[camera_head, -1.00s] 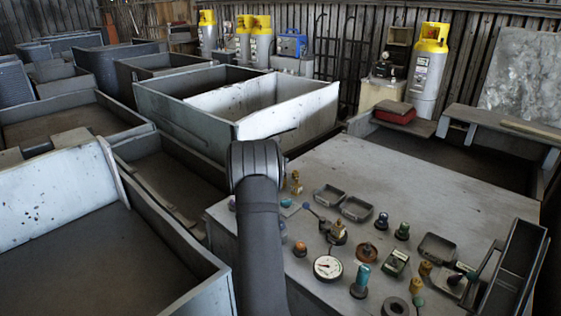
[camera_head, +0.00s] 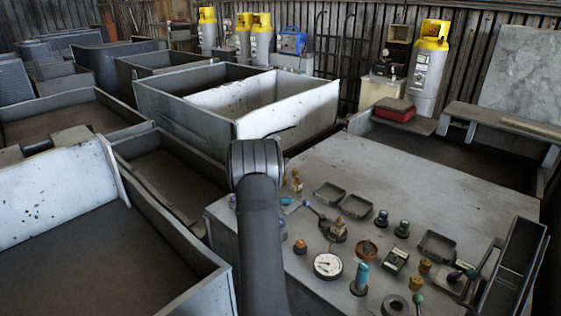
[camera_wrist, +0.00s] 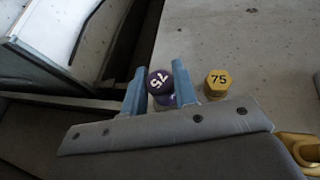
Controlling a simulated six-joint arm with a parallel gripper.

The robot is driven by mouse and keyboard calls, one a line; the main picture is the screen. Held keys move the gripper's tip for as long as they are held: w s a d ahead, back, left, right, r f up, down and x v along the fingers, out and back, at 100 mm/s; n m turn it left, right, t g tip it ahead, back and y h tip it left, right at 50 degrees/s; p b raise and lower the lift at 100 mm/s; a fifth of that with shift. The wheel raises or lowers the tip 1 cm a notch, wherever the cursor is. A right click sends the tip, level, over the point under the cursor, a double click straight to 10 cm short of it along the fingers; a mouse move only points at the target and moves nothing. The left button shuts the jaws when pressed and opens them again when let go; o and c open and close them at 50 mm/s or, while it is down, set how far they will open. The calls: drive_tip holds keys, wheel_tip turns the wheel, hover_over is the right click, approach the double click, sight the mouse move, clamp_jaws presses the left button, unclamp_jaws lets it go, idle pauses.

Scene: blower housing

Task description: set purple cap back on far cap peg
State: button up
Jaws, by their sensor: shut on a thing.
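The purple cap (camera_wrist: 160,80), marked 75, sits between the two blue-grey fingers of my gripper (camera_wrist: 160,92) in the wrist view. My gripper is shut on it. Another patch of purple shows just below the cap, but I cannot tell what it belongs to. A yellow cap (camera_wrist: 217,80), also marked 75, stands just right of the right finger, apart from it. Whatever lies under the purple cap is hidden, so I cannot tell whether it touches a peg. In the head view my arm hides the fingers; a small purple spot (camera_head: 232,201) shows left of the arm.
The grey bench top (camera_head: 400,170) holds a gauge (camera_head: 327,265), small trays (camera_head: 355,206) and several knobs and fittings right of my arm. A brass fitting (camera_wrist: 304,146) is at the wrist view's right edge. The bench's far part is clear. Large metal bins stand left.

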drive_tip(key=shift+f, duration=1)
drive_tip(key=o, duration=1.5)
drive_tip(key=shift+r, duration=3.75)
drive_tip(key=shift+f, duration=3.75)
